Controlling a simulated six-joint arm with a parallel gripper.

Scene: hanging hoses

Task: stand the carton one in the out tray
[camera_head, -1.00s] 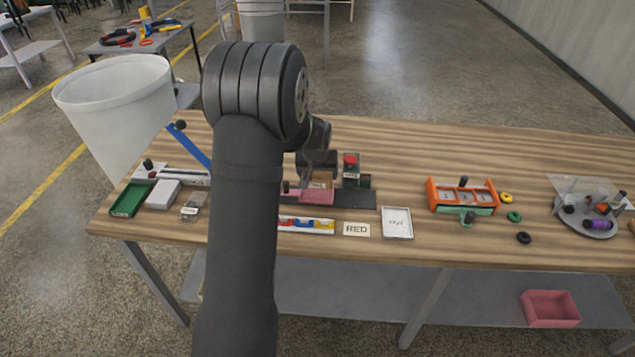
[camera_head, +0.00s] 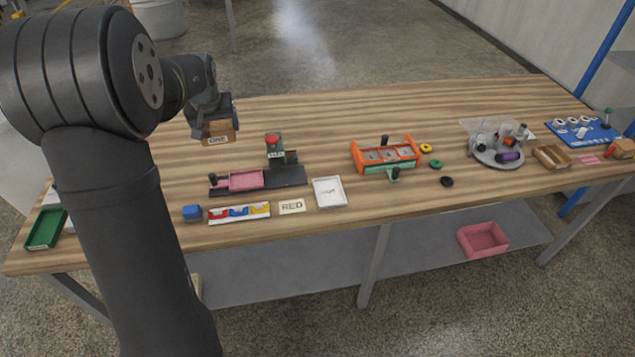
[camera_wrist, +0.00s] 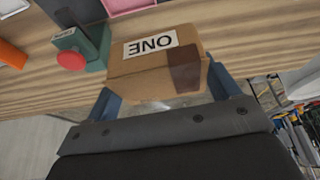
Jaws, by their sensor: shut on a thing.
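The carton (camera_head: 218,131) is a brown box with a white label reading ONE. My gripper (camera_head: 211,112) is shut on it and holds it up above the left part of the bench. In the wrist view the carton (camera_wrist: 155,60) sits between the two fingers of my gripper (camera_wrist: 163,85), its label showing upside down. A shallow white tray (camera_head: 316,194) with small dark lettering, which I cannot read surely, lies near the bench's front edge, to the right of and nearer than the carton. It looks empty.
A green box with a red button (camera_head: 273,141) stands right of the carton. A dark strip bearing a pink tray (camera_head: 245,180) lies in front of it. A RED card (camera_head: 292,207) lies left of the white tray. An orange-framed fixture (camera_head: 358,159) stands to its right.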

